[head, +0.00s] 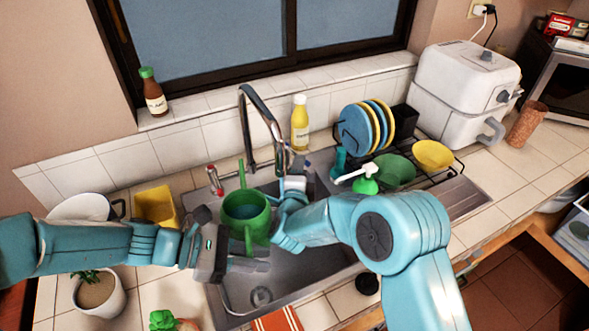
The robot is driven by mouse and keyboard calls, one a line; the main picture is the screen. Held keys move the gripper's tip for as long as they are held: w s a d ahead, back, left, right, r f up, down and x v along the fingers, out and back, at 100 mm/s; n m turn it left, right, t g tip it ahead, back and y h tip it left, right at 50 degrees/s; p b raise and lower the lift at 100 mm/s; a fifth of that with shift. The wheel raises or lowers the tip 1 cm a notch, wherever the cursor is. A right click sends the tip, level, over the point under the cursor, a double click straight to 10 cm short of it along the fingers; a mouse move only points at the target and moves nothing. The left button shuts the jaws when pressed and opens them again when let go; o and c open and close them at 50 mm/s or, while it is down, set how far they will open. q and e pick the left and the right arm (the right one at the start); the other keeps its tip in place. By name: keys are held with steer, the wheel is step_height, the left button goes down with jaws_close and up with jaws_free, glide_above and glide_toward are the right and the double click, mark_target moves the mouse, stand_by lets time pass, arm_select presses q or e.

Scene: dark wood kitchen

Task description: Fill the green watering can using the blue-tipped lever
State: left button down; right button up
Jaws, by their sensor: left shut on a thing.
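The green watering can (243,210) is over the sink (300,285), below the end of the chrome faucet (262,115). Its inside looks dark bluish; I cannot tell the water level. My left gripper (238,262) is shut on the can at its near side, low by the green part that points toward me. My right gripper (293,188) is just right of the can, at the back of the sink near the faucet base. The blue-tipped lever is not clearly visible; my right gripper and arm cover that area. A red-tipped lever (213,178) stands left of the faucet.
A yellow container (156,205) and white pot (82,208) stand left of the sink. A yellow bottle (300,125), plate rack with plates (357,130), green soap pump (365,184) and bowls crowd the back right. A potted plant (98,295) is at front left.

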arm_select(q)
steer(key=shift+w+a, duration=0.1)
steer(key=shift+s, duration=0.35)
steer(key=shift+w, duration=0.15)
arm_select(e)
steer(key=s+d+f+n+t+y, duration=0.1)
steer(key=s+d+f+n+y, duration=0.25)
steer(key=y, duration=0.25)
arm_select(q)
steer(key=shift+a, duration=0.1)
arm_select(e)
steer(key=shift+n+y, duration=0.3)
steer(key=shift+n, duration=0.05)
steer(key=x, duration=1.1)
steer(key=shift+w+d+f, duration=0.15)
steer(key=shift+w+f, duration=0.05)
steer(key=shift+f, duration=0.1)
arm_select(q)
steer(key=shift+r, duration=0.15)
arm_select(e)
steer(key=shift+w+r, duration=0.1)
steer(key=shift+w, duration=0.6)
